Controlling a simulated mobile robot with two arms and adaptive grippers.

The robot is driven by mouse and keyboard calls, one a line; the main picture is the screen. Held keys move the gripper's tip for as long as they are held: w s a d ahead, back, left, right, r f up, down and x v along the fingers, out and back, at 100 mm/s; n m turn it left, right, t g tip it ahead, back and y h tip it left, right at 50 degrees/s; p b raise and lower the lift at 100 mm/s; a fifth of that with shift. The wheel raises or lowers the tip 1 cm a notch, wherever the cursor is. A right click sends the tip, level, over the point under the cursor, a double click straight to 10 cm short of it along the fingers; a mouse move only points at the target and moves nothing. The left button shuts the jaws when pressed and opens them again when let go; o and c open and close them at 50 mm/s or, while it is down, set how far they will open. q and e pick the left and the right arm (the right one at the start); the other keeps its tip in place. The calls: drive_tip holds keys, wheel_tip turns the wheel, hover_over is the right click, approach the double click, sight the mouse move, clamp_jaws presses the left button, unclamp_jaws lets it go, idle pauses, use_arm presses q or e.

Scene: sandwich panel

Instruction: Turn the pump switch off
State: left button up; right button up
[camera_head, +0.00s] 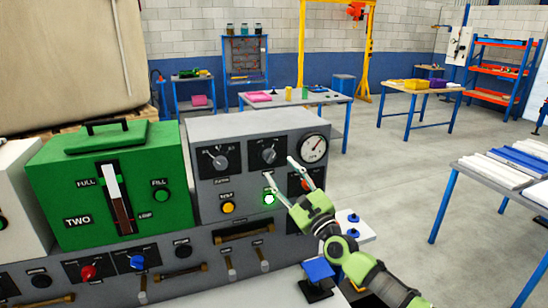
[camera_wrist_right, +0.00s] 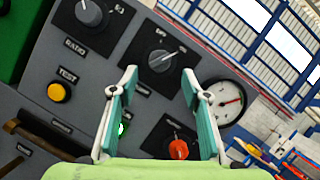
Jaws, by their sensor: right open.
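The grey panel box (camera_head: 240,125) carries two dark rotary switches on its front. The right-hand rotary switch (camera_head: 268,155) has a grey knob; it shows in the right wrist view (camera_wrist_right: 162,60) too, and its label there is partly hidden and unreadable. The left-hand rotary switch (camera_head: 218,161) reads "RADIO" below it in the right wrist view (camera_wrist_right: 90,12). I cannot tell for sure which one is the pump switch. My right gripper (camera_head: 280,168) is open, its fingertips spread on either side of the right-hand switch in the wrist view (camera_wrist_right: 160,75). My left gripper is not in view.
A round gauge (camera_head: 313,147), a red knob (camera_wrist_right: 179,149), a lit green button (camera_head: 268,198) and a yellow test button (camera_head: 228,207) sit close to the gripper. A green box (camera_head: 70,170) stands to the left.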

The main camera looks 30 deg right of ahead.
sight(272, 159)
drive_tip(key=shift+p+x, duration=0.4)
drive_tip(key=shift+x, duration=2.25)
drive_tip(key=c, duration=1.1)
